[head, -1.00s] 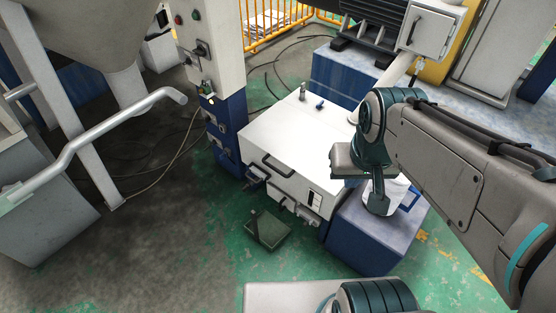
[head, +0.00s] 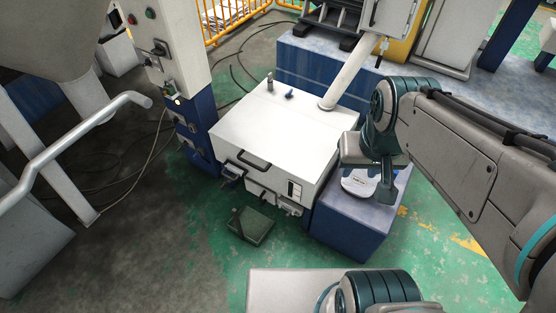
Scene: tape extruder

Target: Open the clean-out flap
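A white-topped machine box (head: 290,125) stands in the middle of the head view, with a black bar handle (head: 254,161) at its front edge and latches with small grey panels (head: 268,196) on its front. I cannot tell for sure which panel is the clean-out flap; no panel looks clearly swung open. My gripper (head: 386,190) hangs to the right of the box, above a blue block, apart from the handle and front panels. Its fingers are seen from one side, so their opening is hidden. Nothing shows held in it.
A blue block (head: 345,225) with a white round item (head: 360,183) stands right of the box. A green tray-like box (head: 252,225) lies on the floor in front. A bent grey pipe (head: 70,145) and a control column (head: 165,50) stand left. Floor at front left is clear.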

